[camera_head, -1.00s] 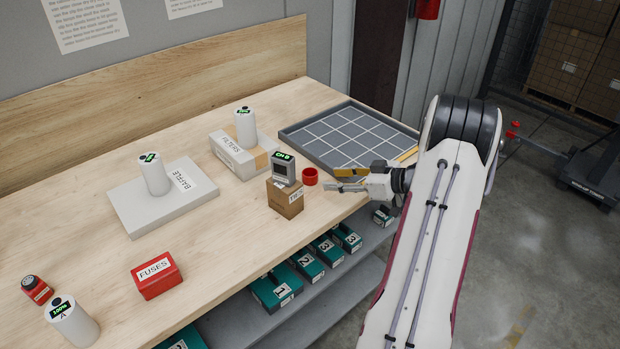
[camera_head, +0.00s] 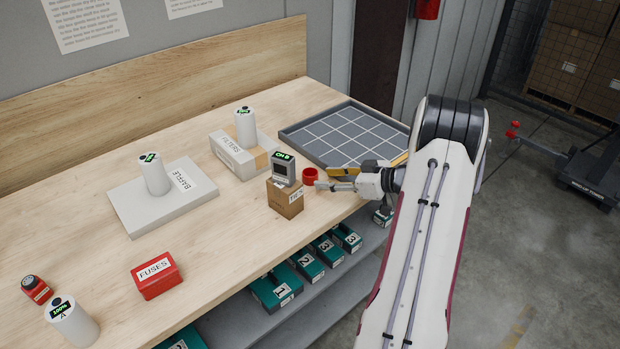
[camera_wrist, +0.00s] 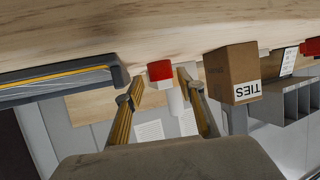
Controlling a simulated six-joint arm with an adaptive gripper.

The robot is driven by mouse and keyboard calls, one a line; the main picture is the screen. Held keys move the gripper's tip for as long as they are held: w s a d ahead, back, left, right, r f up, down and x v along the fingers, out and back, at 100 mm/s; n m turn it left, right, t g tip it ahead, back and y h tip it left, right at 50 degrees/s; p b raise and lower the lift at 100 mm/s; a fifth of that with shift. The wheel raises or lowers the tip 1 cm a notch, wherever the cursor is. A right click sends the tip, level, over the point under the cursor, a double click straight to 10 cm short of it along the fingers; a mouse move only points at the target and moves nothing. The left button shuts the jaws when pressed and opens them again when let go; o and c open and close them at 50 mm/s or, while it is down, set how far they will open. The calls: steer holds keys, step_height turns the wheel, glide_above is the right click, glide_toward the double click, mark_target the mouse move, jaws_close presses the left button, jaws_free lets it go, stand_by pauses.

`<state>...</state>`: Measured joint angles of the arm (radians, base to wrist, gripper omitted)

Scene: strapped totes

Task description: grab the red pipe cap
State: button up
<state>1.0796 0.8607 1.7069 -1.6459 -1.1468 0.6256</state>
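The red pipe cap (camera_head: 309,176) stands on the wooden bench, just behind and right of the brown TIES box (camera_head: 285,198). My gripper (camera_head: 325,179) is low over the bench at the cap's right side, with its fingertips pointing at it. In the wrist view the cap (camera_wrist: 160,70) shows in the gap between the two fingertips of my gripper (camera_wrist: 160,82). The fingers are spread apart and empty. I cannot tell whether the fingertips reach around the cap or stop just short of it.
The TIES box, with a grey device (camera_head: 284,168) on top, stands close left of the cap. A grey gridded tray (camera_head: 291,134) lies behind my gripper. The FILTERS box (camera_head: 232,156) bears a white cylinder (camera_head: 245,126). The bench's front edge is close.

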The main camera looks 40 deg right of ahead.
mark_target(317, 176)
steer(key=shift+r+x, duration=0.15)
steer(key=shift+x, duration=0.75)
steer(key=shift+r+x, duration=0.15)
steer(key=shift+x, duration=1.65)
steer(key=shift+c, duration=0.3)
steer(key=shift+r, duration=0.1)
steer(key=c, duration=0.5)
